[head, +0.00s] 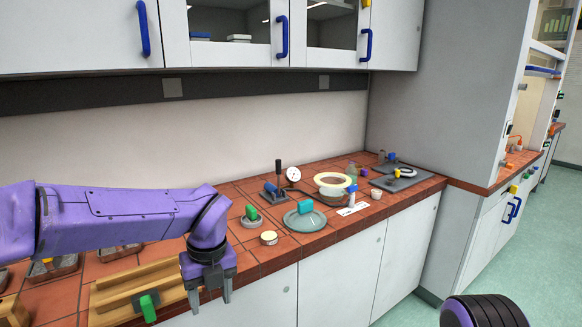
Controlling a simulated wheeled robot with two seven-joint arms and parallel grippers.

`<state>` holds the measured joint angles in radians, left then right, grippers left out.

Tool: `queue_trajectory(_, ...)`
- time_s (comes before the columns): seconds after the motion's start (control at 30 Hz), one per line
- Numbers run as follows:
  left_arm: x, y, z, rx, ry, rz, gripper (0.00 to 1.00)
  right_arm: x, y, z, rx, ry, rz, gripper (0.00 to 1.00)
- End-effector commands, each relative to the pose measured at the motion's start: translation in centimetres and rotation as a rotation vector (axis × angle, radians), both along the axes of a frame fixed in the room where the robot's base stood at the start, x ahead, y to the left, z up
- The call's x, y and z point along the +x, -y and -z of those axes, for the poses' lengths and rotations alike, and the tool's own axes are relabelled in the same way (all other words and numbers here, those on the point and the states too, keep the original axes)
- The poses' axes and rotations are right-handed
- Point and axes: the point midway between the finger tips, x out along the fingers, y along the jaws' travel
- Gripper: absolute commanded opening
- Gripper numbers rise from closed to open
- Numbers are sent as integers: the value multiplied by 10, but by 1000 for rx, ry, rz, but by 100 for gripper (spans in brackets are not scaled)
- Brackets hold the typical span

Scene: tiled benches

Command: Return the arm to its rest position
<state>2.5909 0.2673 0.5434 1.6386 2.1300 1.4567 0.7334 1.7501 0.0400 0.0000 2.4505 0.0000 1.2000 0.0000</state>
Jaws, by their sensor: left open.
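My left arm reaches in from the left, purple with dark joints. Its left gripper (210,292) points down, with its fingers apart and nothing between them. It hangs at the front edge of the red-tiled bench (255,258), just right of a wooden rack (115,300). I cannot tell whether the gripper touches the rack. A green block (148,308) is at the front of the rack, left of the gripper. My right gripper is not in view.
Right of the gripper are a cream-lidded jar (269,238), a green piece on a small dish (251,214), and a grey plate (304,221) with a teal block (305,206). Farther along stand a gauge (293,174) and a pale ring (333,182). Wall cabinets (80,35) hang above.

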Motion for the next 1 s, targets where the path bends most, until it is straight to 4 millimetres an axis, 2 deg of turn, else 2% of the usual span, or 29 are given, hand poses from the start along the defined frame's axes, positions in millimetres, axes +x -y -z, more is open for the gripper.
queue_trajectory(0.23,-4,-30,44,150,-38,125,55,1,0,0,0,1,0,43)
queue_trajectory(0.37,-10,-55,79,274,-78,250,55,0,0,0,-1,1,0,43)
queue_trajectory(0.47,-18,-80,111,390,-128,393,55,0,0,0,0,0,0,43)
queue_trajectory(0.57,-32,-110,151,532,-211,618,55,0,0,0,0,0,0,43)
queue_trajectory(0.67,-59,-147,207,695,-354,1013,55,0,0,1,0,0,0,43)
queue_trajectory(0.7,-75,-159,231,747,-426,1228,55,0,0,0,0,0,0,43)
queue_trajectory(0.77,-102,-170,266,787,-521,1566,55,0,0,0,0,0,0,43)
queue_trajectory(0.8,-123,-172,287,785,-575,1795,55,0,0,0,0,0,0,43)
queue_trajectory(0.87,-158,-171,314,749,-625,2117,55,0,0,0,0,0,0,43)
queue_trajectory(0.9,-182,-167,329,707,-641,2306,55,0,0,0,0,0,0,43)
queue_trajectory(1.0,-236,-157,351,584,-631,2672,55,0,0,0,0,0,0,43)
